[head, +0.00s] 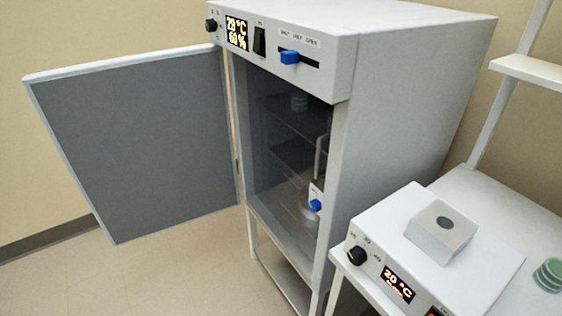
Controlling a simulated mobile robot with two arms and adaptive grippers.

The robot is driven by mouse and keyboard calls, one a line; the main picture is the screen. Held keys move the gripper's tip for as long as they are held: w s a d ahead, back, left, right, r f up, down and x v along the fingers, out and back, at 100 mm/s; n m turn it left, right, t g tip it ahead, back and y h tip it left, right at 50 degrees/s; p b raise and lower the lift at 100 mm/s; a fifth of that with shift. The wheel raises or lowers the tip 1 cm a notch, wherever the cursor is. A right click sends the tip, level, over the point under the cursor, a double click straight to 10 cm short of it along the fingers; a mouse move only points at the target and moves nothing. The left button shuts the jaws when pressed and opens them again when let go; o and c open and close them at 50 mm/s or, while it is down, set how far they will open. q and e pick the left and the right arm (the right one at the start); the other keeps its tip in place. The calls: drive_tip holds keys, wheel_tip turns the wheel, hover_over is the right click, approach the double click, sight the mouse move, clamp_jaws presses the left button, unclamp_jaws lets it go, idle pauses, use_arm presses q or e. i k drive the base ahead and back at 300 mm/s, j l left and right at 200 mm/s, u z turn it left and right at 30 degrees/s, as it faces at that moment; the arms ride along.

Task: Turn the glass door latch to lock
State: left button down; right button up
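The glass door (275,150) of the grey incubator cabinet appears closed across the cabinet's front opening. A small blue latch knob (315,206) sits on a pale plate low on the right side of the glass door. The latch is too small to tell which way it is turned. A pale vertical handle (320,156) stands above the latch. Behind the glass are shelves and a few pale containers, dimly seen. Neither of my grippers is in view.
The cabinet's solid outer door (140,140) stands wide open to the left. A blue slider (290,57), a black switch and a display are on the top panel. A white bench (510,215) at right holds a heater unit (460,245) and a green item (548,275). Floor at left is clear.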

sight(315, 205)
drive_tip(key=z, duration=0.45)
drive_tip(key=i+j+z, duration=0.1)
drive_tip(key=j+z, duration=0.15)
drive_tip(key=z, duration=0.15)
drive_tip(key=i+j+z, duration=0.1)
drive_tip(key=j+z, duration=0.15)
drive_tip(key=z, duration=0.15)
drive_tip(key=j+z, duration=0.6)
drive_tip(key=z, duration=0.25)
drive_tip(key=i+j, duration=0.05)
